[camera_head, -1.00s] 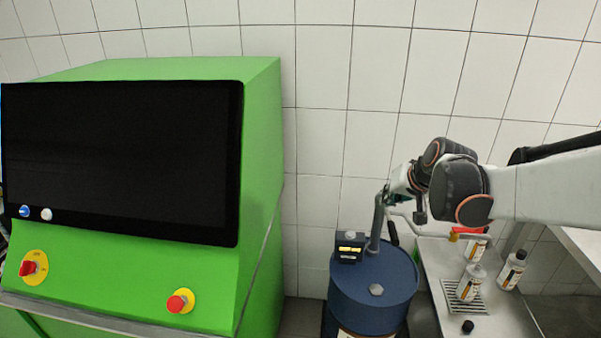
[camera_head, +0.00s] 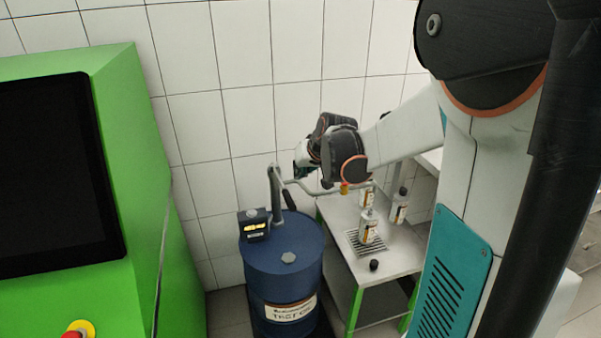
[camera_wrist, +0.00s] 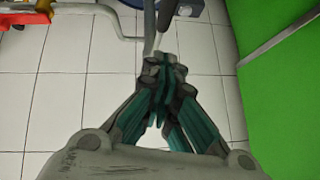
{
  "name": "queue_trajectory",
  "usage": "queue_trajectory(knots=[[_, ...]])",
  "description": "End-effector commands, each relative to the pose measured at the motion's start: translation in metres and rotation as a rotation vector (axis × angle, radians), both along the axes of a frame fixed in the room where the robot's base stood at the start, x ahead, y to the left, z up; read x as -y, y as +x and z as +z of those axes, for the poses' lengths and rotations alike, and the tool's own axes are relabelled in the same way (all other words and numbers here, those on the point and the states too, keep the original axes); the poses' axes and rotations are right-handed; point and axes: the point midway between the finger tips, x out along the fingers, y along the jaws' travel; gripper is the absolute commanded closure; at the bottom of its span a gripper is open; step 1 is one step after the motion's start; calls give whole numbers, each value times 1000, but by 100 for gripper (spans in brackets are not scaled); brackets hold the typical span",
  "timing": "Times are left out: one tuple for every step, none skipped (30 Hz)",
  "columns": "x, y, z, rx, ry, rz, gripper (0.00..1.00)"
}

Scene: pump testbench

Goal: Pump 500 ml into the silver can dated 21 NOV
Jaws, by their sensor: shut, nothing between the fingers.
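The blue drum (camera_head: 283,255) carries a grey hand pump (camera_head: 276,190) with a black lever handle (camera_head: 290,200) and a digital counter (camera_head: 254,226). The pump's spout, tipped red and yellow (camera_head: 345,188), reaches over the bench. It also shows in the wrist view (camera_wrist: 22,18). A silver can (camera_head: 369,230) stands upright, uncapped, on the drain grate below the spout. Another can (camera_head: 366,198) is behind it, and a black-capped can (camera_head: 400,206) is to the right. Their dates are too small to read. My gripper (camera_wrist: 165,66) is shut and empty, close to the pump; contact is unclear.
A steel bench (camera_head: 395,251) on green legs holds the cans, the drain grate (camera_head: 352,242) and a loose black cap (camera_head: 374,265). A green cabinet (camera_head: 140,150) with a dark screen (camera_head: 55,175) stands at left. A tiled wall closes off the back.

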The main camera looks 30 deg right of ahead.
Motion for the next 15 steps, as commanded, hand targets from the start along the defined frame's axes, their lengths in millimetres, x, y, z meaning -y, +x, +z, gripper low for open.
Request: queue_trajectory(knots=[[0, 7, -11, 0, -1, 1, 100], [1, 11, -16, 0, -1, 1, 100], [1, 16, -22, 0, -1, 2, 100], [1, 20, -26, 0, 0, 1, 100], [1, 24, -31, 0, 0, 1, 100], [1, 29, -37, 0, 0, 1, 100], [2, 33, -41, 0, 0, 1, 100], [2, 36, -46, 0, 1, 1, 100], [2, 41, -51, 0, 0, 1, 100], [1, 42, -55, 0, 0, 1, 100], [0, 40, -60, 0, 0, 1, 100], [-1, 40, -66, 0, 0, 1, 100], [-2, 39, -70, 0, 0, 1, 100], [-3, 39, -73, 0, 0, 1, 100], [-4, 39, -77, 1, -1, 1, 100]])
